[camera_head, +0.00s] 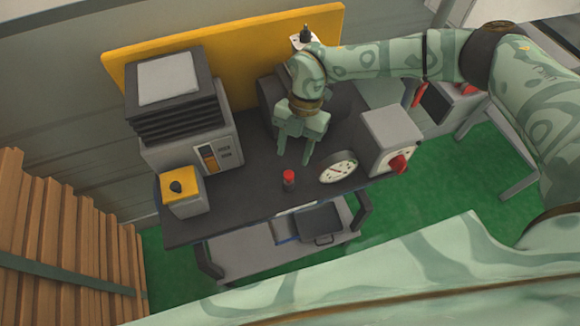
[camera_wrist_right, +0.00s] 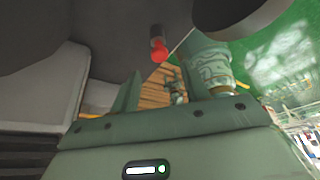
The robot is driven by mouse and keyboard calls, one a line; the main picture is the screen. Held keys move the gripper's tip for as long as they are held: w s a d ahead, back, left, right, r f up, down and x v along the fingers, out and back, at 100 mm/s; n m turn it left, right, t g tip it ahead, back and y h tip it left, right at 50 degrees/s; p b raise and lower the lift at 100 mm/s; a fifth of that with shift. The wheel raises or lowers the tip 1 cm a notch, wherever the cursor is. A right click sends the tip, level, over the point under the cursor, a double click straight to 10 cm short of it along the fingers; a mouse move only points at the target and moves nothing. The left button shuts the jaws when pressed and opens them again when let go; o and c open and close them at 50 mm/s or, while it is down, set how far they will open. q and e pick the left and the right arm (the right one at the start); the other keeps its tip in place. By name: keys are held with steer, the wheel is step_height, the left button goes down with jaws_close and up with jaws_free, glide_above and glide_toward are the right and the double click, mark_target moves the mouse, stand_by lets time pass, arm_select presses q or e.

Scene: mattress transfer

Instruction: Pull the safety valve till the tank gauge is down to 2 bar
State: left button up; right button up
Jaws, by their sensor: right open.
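The safety valve, a small dark stub with a red cap (camera_head: 289,175), stands near the front edge of the dark cart top. It also shows in the right wrist view (camera_wrist_right: 158,48), beyond the fingers. The round white gauge (camera_head: 338,167) is just right of it; its needle is too small to read. A dark rounded body, perhaps the tank (camera_head: 267,98), is partly hidden behind my right gripper (camera_head: 293,158). That gripper is open and empty, pointing down, above and apart from the red cap. My left gripper is not in view.
A grey machine with black ribs (camera_head: 176,108) and a box with a yellow top (camera_head: 182,191) stand on the cart's left. A grey box with a red knob (camera_head: 392,138) is on its right. A yellow panel (camera_head: 230,45) backs the cart (camera_head: 240,196). Wooden slats (camera_head: 60,225) stand at left.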

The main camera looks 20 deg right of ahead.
mark_target(289, 174)
steer(key=x, duration=0.6)
steer(key=shift+r, duration=0.1)
jaws_close()
steer(key=shift+a+r+p, duration=0.1)
steer(key=shift+r+p, duration=0.85)
steer(key=shift+p, duration=0.15)
steer(key=shift+f, duration=0.15)
jaws_free()
steer(key=v, duration=1.6)
